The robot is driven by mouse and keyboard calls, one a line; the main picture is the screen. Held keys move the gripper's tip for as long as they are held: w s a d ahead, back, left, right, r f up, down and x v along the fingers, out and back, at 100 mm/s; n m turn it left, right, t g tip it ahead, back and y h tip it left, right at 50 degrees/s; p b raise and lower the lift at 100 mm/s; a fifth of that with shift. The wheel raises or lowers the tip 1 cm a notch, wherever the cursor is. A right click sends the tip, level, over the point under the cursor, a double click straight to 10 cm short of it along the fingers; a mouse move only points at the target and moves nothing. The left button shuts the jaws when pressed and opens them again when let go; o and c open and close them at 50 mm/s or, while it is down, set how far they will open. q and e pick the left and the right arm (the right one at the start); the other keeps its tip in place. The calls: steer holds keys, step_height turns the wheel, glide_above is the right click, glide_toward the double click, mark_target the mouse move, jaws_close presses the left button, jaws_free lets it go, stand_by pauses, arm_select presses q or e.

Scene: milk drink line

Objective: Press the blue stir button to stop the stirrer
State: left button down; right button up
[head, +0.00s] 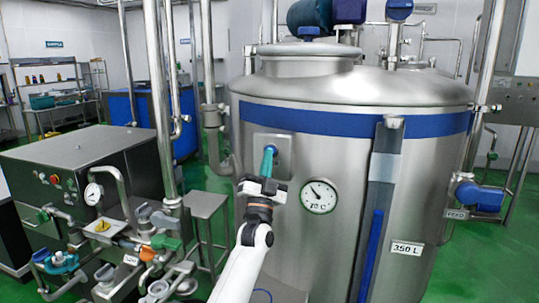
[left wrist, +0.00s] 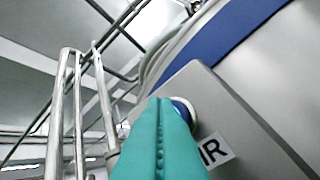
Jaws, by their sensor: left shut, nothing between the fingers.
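The blue stir button (left wrist: 184,112) sits on a grey plate on the tank, next to a label ending in "IR". In the left wrist view my left gripper (left wrist: 160,105) covers part of it with its shut teal fingers. In the head view the left gripper (head: 269,152) points up at the grey button plate (head: 284,143) on the tank front and hides the button there. The fingertips are at or very near the button; I cannot tell if they touch. The steel tank (head: 350,150) has a blue band. My right gripper is not in view.
A round temperature gauge (head: 319,196) is right of my left gripper on the tank. A sight tube (head: 376,200) runs down the tank front. Pipes and valves (head: 150,240) crowd the left, with a steel cabinet (head: 75,160) behind. A small steel stand (head: 205,206) is left of the tank.

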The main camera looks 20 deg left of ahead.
arm_select(q)
steer(key=shift+s+p, duration=0.75)
steer(key=shift+s, duration=0.2)
steer(key=s+p, duration=0.4)
steer(key=s, duration=0.2)
steer(key=shift+a, duration=0.1)
stand_by(1.3)
